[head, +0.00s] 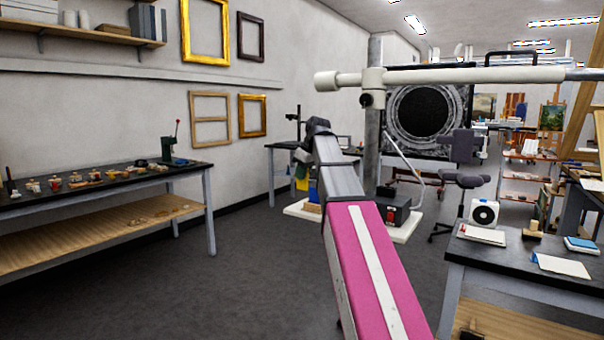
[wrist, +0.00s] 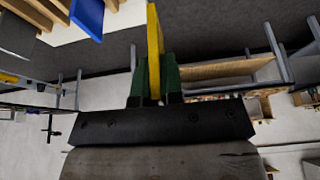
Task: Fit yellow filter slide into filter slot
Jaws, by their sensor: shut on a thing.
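The yellow filter slide (wrist: 154,45) is a thin upright plate in the wrist view. My gripper (wrist: 154,78) is shut on it, with one green finger on each side. The slide's upper end sticks out past the fingertips, clear of any other surface as far as I can tell. In the head view my arm reaches forward over the floor and its links hide most of the gripper and the slide. I cannot make out the filter slot in either view.
A dark workbench (head: 100,184) with small jars stands left. A pole stand (head: 374,150) with a horizontal white arm is behind my arm, before a dark panel (head: 420,112) with a ring. Another bench (head: 520,262) is at right. A blue object (wrist: 87,15) shows in the wrist view. Floor at left is clear.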

